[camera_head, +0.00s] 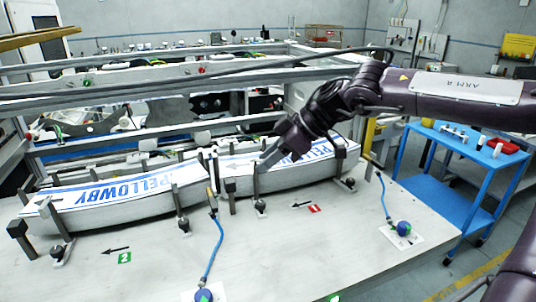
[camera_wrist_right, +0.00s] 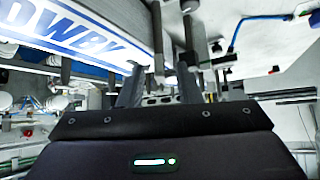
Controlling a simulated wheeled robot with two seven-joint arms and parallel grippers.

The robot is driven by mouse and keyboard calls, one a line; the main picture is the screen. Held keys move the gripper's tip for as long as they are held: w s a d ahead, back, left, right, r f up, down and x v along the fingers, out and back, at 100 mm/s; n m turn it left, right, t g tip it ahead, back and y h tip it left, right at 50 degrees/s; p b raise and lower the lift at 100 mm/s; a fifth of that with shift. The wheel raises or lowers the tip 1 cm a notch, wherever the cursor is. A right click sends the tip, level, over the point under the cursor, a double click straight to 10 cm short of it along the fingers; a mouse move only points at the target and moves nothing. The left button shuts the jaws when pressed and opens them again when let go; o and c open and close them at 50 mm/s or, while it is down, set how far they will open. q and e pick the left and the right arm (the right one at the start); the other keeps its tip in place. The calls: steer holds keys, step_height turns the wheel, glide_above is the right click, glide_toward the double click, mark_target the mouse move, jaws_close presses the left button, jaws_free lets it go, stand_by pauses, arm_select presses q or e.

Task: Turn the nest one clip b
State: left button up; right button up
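The nest by the red 1 marker (camera_head: 314,208) holds a curved stack of labels (camera_head: 325,170) with blue print. Dark upright clip posts stand on small feet along its front, one at its left part (camera_head: 257,190) and one near its right end (camera_head: 341,165). My right gripper (camera_head: 264,165) is over the left part of this stack, close to the front post. A printed stack (camera_wrist_right: 75,35) and dark posts (camera_wrist_right: 158,40) show beyond the fingertips. My left gripper is out of view.
A second PELLOWBY stack (camera_head: 130,197) stands at left by the green 2 marker (camera_head: 124,258). Blue hoses run to blue knobs (camera_head: 403,228) on the pale table (camera_head: 290,255). Metal rails (camera_head: 150,90) cross behind. A blue cart (camera_head: 460,170) stands at right.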

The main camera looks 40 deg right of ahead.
steer(key=shift+s+d, duration=0.15)
steer(key=shift+d, duration=0.05)
jaws_close()
arm_select(q)
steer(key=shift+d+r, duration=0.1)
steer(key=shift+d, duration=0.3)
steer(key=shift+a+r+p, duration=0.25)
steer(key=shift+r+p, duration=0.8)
steer(key=shift+p, duration=0.05)
arm_select(e)
steer(key=n+g, duration=0.1)
steer(key=w+n+g+y, duration=0.1)
steer(key=n, duration=0.1)
steer(key=n+g+y, duration=0.1)
steer(key=shift+w+d+n, duration=0.15)
steer(key=shift+d+n, duration=0.1)
steer(key=shift+n, duration=0.05)
jaws_free()
